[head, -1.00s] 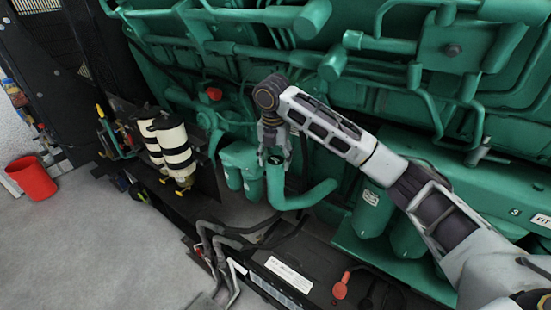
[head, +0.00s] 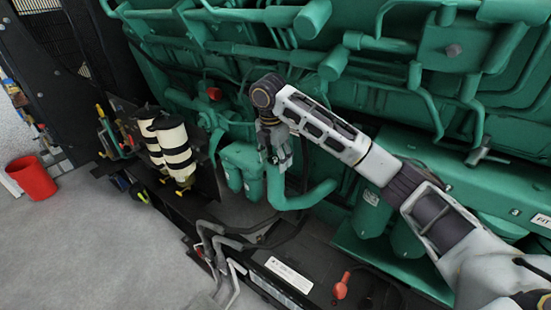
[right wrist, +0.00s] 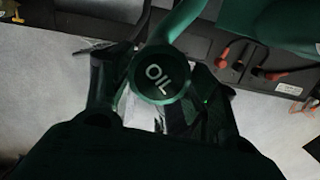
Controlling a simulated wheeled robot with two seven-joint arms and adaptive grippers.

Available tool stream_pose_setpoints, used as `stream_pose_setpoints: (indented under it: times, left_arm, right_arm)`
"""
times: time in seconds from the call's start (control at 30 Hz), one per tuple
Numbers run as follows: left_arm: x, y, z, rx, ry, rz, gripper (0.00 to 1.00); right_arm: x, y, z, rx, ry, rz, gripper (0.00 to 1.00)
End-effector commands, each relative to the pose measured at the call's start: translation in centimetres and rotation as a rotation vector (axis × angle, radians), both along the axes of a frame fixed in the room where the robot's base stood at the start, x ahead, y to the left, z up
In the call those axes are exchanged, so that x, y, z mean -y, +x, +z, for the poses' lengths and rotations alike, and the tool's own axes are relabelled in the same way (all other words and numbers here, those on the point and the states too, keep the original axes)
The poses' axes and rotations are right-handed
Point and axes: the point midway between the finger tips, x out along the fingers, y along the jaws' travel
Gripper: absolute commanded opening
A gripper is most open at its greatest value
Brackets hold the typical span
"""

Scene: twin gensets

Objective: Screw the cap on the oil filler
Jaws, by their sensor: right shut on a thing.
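The oil filler is a green bent pipe (head: 305,198) rising from the engine side, its upright neck under my right gripper (head: 278,156). The cap (right wrist: 158,77) is dark and round with "OIL" on its face. In the right wrist view it sits at the end of the green pipe (right wrist: 184,20), between the two fingers of my right gripper (right wrist: 152,92). The gripper is shut on the cap. In the head view the fingers largely hide the cap, and I cannot tell how tightly it sits. My left gripper is not in view.
Green filters (head: 243,168) stand just left of the filler. Two black-and-cream striped filters (head: 176,150) are further left. A battery (head: 295,275) with a red terminal cover (head: 341,286) lies below. A red bucket (head: 32,178) stands on the floor.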

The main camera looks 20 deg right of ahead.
Motion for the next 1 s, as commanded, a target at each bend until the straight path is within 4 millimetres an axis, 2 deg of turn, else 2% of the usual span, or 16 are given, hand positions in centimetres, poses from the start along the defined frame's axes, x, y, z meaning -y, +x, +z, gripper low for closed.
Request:
stream_pose_setpoints:
  times: [0.27,0.3,0.47,1.0]
  left_arm:
    - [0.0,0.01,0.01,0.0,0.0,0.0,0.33]
    - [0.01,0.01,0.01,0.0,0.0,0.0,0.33]
    - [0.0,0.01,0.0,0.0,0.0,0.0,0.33]
    - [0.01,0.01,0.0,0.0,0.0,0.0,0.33]
  right_arm:
    - [0.02,0.04,0.09,0.002,0.0,-0.011,0.34]
    - [0.02,0.04,0.09,0.002,0.0,-0.01,0.64]
    - [0.02,0.03,0.06,0.002,0.0,-0.01,0.84]
    - [0.02,0.01,-0.01,0.0,0.0,-0.009,0.81]
